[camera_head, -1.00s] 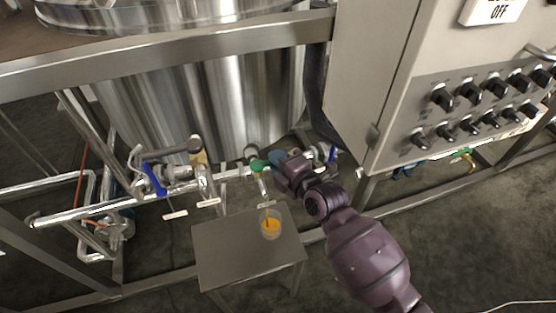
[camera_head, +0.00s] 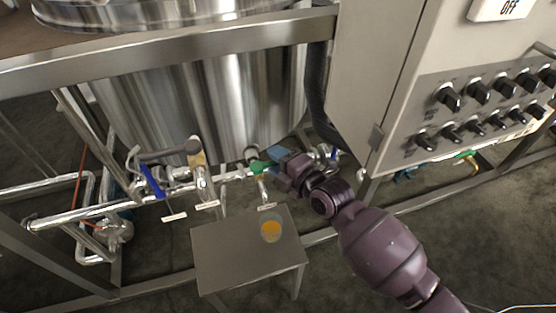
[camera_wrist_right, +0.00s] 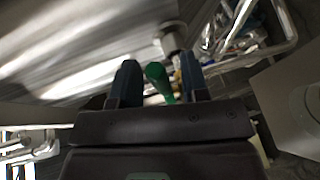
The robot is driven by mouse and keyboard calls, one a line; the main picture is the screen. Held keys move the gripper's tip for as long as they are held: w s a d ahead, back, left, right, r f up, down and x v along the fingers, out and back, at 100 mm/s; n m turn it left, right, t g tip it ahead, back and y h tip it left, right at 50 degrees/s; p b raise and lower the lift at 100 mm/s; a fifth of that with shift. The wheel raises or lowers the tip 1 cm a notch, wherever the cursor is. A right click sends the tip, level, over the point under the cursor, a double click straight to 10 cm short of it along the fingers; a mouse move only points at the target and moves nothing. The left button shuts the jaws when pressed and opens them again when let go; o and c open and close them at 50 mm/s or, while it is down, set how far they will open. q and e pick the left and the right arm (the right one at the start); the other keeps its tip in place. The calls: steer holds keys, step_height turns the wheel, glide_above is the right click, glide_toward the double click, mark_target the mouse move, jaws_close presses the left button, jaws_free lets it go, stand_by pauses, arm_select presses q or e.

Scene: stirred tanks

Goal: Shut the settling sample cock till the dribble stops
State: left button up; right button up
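The settling sample cock has a green handle (camera_head: 259,167) on the pipe below the steel tank. Its spout (camera_head: 263,188) points down over a clear cup (camera_head: 271,229) holding orange liquid. No orange stream shows between spout and cup. My right gripper (camera_head: 277,168) is just right of the green handle, its dark blue fingers apart. In the right wrist view, the green handle (camera_wrist_right: 159,80) shows between the open fingers (camera_wrist_right: 160,84), with gaps beside it. My left gripper is not in view.
The cup stands on a small steel table (camera_head: 226,252). A blue-handled valve (camera_head: 153,181) and another outlet (camera_head: 200,176) are to the left on the pipe. A control cabinet (camera_head: 385,90) with black knobs stands right of my arm. A frame beam (camera_head: 160,52) crosses above.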

steer(key=shift+s+d, duration=0.15)
steer(key=shift+d, duration=0.05)
arm_select(q)
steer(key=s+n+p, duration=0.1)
steer(key=p, duration=0.1)
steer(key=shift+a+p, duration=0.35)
steer(key=shift+p, duration=0.05)
arm_select(e)
steer(key=v, duration=1)
steer(key=shift+s, duration=0.15)
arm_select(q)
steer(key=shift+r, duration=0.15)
arm_select(e)
steer(key=shift+r, duration=0.1)
steer(key=shift+d, duration=0.1)
